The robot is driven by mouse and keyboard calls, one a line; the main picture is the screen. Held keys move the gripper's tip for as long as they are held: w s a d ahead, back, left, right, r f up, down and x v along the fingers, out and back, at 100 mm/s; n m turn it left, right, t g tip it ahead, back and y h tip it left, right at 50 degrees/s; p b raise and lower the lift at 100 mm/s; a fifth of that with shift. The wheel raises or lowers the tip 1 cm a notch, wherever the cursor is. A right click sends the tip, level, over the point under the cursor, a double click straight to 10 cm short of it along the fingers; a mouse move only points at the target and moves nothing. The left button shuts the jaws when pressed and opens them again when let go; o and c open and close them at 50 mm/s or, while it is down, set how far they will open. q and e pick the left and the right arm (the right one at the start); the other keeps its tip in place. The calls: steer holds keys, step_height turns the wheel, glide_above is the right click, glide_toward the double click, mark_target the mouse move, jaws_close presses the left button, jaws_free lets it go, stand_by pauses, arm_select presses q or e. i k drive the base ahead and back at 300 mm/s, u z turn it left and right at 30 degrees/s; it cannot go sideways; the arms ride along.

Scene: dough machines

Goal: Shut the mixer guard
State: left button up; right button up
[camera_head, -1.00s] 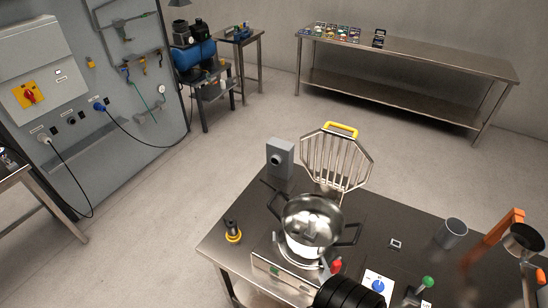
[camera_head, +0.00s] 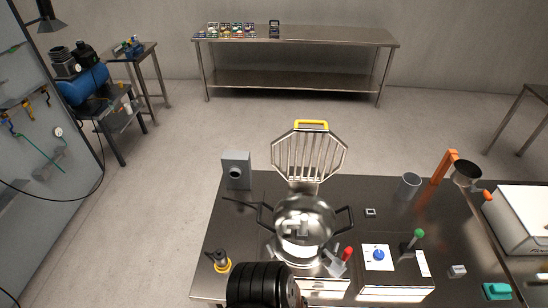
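The mixer guard (camera_head: 309,157) is an octagonal wire grille with a yellow handle (camera_head: 311,123) on top. It stands raised, nearly upright, behind the steel mixer bowl (camera_head: 304,218). The bowl has black side handles and sits on the mixer on the dark table. A black ribbed cylindrical part, probably of my arm, shows at the bottom centre in front of the mixer. Neither gripper's fingers can be made out in the head view.
A grey box (camera_head: 236,170) stands left of the guard. A black-and-yellow knob (camera_head: 220,261) is at the table's left. A red-tipped lever (camera_head: 347,253), a blue button (camera_head: 379,255), a green-topped lever (camera_head: 418,235), a grey cup (camera_head: 410,184) and an orange arm (camera_head: 445,167) stand to the right.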

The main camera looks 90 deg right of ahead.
mark_target(296, 129)
steer(key=i, duration=2.25)
steer(key=z, duration=2.75)
steer(key=i, duration=2.7)
steer(key=z, duration=1.6)
steer(key=i, duration=0.75)
steer(key=z, duration=1.7)
